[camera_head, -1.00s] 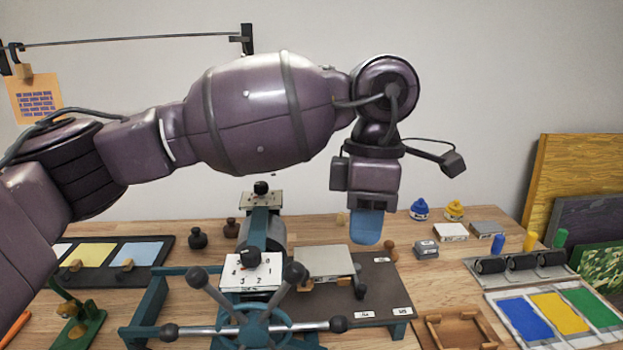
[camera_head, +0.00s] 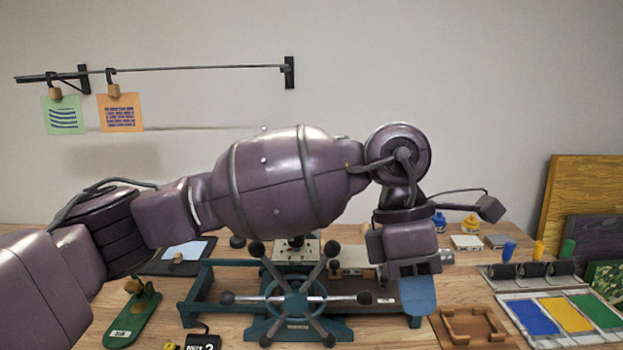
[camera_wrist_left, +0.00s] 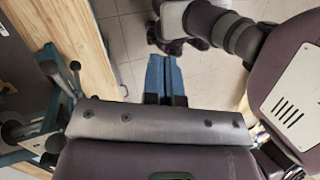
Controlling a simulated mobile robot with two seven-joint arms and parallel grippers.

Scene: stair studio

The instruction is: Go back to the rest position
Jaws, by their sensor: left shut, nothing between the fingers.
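My left arm crosses the head view from the lower left. Its left gripper (camera_head: 418,296) points down, with blue fingers over the right part of the press area, in front of the table's middle. In the left wrist view the two blue fingers (camera_wrist_left: 164,78) are together with nothing between them, above the tiled floor beside the table edge. My right gripper is not in the head view.
A teal press with a spoked handwheel (camera_head: 296,297) stands on the wooden table. A brown wooden tray (camera_head: 468,327) and a panel of blue, yellow and green pads (camera_head: 505,305) lie to the right. Two notes, one an orange note (camera_head: 121,113), hang from a wall rail (camera_head: 190,69).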

